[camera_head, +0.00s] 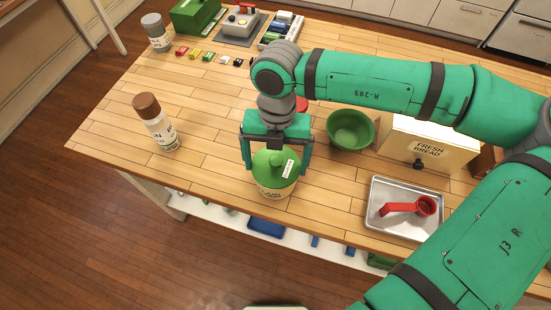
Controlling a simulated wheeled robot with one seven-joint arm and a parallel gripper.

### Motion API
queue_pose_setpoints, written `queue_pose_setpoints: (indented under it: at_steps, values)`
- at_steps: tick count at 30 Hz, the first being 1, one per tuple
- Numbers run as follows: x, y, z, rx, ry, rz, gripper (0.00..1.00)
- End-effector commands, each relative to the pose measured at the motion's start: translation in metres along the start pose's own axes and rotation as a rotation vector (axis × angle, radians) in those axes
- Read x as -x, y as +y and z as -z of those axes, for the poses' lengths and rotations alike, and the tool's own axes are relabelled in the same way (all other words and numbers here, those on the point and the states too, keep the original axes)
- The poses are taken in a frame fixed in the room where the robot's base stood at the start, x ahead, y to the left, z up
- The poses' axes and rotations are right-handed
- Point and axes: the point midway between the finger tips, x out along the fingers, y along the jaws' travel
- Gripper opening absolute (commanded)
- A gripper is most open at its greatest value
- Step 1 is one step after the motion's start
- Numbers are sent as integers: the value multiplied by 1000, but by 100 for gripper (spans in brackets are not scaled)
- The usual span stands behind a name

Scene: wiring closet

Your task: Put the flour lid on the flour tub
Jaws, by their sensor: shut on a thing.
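The green flour lid (268,170), with a round knob and a small white tag, is at the table's near edge. My gripper (277,167) reaches down over it with one finger at each side, shut on the lid. The cream flour tub (275,192), with dark lettering on its front, shows directly below the lid. The lid covers the tub's mouth in this view. I cannot tell whether the lid rests fully on the rim or sits slightly above it.
A green bowl (351,131), a bread box (432,143) and a metal tray (378,222) with a red scoop (405,208) stand to the right. A brown-capped shaker (157,122) stands left. The tabletop between shaker and tub is clear.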

Motion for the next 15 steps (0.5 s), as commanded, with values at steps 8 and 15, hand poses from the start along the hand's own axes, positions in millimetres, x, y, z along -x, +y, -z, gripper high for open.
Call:
queue_pose_setpoints:
  at_steps: [8,15]
  values:
    - [-4,0,0,0,1,0,57]
    - [-7,0,-1,0,1,-1,57]
